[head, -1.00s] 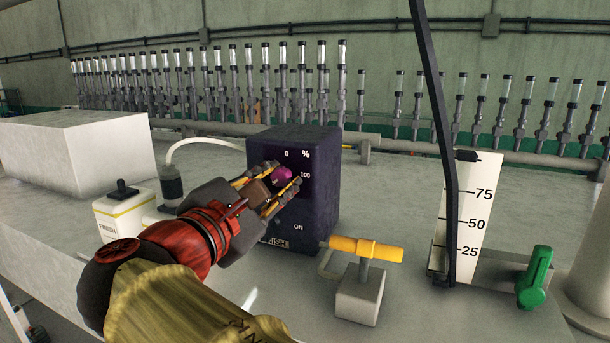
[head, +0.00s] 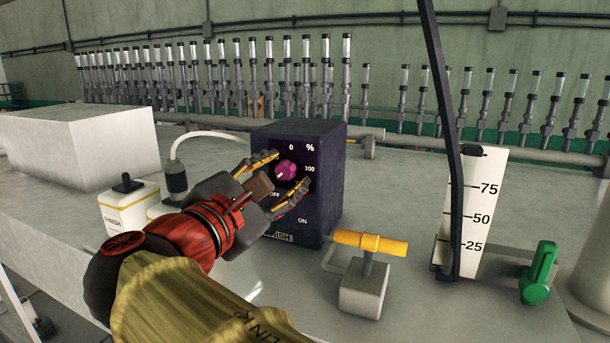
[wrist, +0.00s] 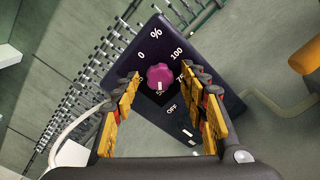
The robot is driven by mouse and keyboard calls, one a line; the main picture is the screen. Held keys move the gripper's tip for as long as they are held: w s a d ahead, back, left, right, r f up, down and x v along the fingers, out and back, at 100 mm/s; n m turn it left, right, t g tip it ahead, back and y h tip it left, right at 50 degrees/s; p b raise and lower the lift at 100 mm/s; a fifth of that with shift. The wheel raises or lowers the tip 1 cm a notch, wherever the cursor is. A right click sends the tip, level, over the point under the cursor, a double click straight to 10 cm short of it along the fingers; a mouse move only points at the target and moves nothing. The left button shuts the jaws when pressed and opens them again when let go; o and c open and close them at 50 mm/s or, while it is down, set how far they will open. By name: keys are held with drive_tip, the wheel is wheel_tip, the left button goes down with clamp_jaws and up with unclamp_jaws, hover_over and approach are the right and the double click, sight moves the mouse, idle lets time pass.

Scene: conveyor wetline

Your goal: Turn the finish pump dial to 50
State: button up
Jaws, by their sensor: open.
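The finish pump (head: 322,200) is a dark purple box on the grey bench, with a scale, OFF and ON marks on its front. Its magenta dial (head: 286,170) sits on the upper front face. In the wrist view the dial (wrist: 160,77) lies between and beyond the fingertips, with a white pointer mark on its lower side, toward a partly hidden number beginning with 5. My gripper (head: 277,182) is open in front of the dial, one finger on each side. The wrist view shows both yellow-padded fingers of my gripper (wrist: 166,88) apart, with no visible contact on the dial.
A yellow-handled valve (head: 368,243) stands right of the pump, before a white level scale (head: 480,205) and a green handle (head: 538,272). A white container (head: 128,208) and a white block (head: 80,150) are at left. Glass-topped tubes line the back.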

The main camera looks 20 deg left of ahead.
drive_tip(key=s+a, duration=0.1)
drive_tip(key=s, duration=1.1)
